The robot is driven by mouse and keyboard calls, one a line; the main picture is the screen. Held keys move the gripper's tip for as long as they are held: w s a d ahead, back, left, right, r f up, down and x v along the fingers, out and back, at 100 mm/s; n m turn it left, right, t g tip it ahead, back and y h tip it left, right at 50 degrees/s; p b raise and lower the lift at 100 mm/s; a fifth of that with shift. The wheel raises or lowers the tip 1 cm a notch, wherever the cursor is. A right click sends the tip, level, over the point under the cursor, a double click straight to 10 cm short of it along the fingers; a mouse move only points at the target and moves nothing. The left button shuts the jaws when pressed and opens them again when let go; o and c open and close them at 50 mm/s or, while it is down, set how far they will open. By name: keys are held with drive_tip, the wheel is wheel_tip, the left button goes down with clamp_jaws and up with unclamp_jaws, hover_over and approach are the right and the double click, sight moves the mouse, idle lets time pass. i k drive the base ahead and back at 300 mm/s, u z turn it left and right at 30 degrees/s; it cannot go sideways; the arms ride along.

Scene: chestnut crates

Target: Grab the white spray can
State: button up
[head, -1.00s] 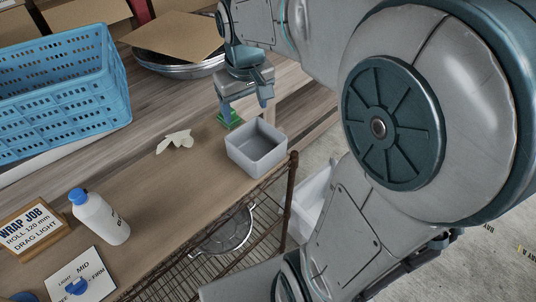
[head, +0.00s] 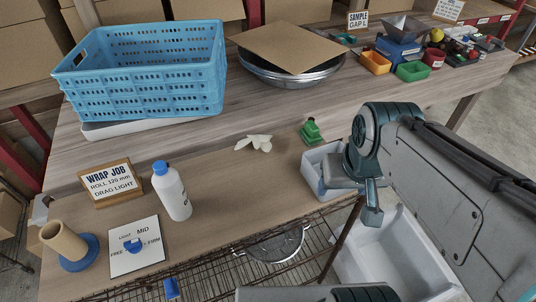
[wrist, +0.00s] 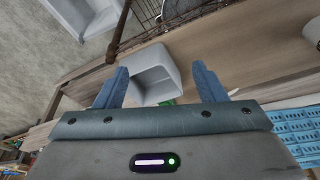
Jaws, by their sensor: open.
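The white spray can (head: 171,191), a white bottle-like container with a blue cap, stands upright on the brown work surface, left of centre in the head view. A small part of a white object (wrist: 312,32) shows at the right edge of the wrist view; I cannot tell whether it is the can. My gripper (head: 371,205) is right of the can in the head view, well apart from it, near a small grey bin (head: 316,172). In the wrist view its two blue fingers (wrist: 160,85) are spread apart with nothing held, and the grey bin (wrist: 153,72) shows beyond them.
A blue crate (head: 145,75) stands behind the can. A wrap job sign (head: 112,184), a dial card (head: 136,247) and a cardboard tube on a blue base (head: 66,244) are near it. A crumpled glove-like item (head: 260,142) and green object (head: 311,131) lie between can and gripper.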

sight(170, 189)
drive_tip(key=u, duration=1.6)
drive_tip(key=k, duration=1.25)
drive_tip(key=u, duration=0.85)
drive_tip(key=i, duration=1.6)
drive_tip(key=z, duration=0.65)
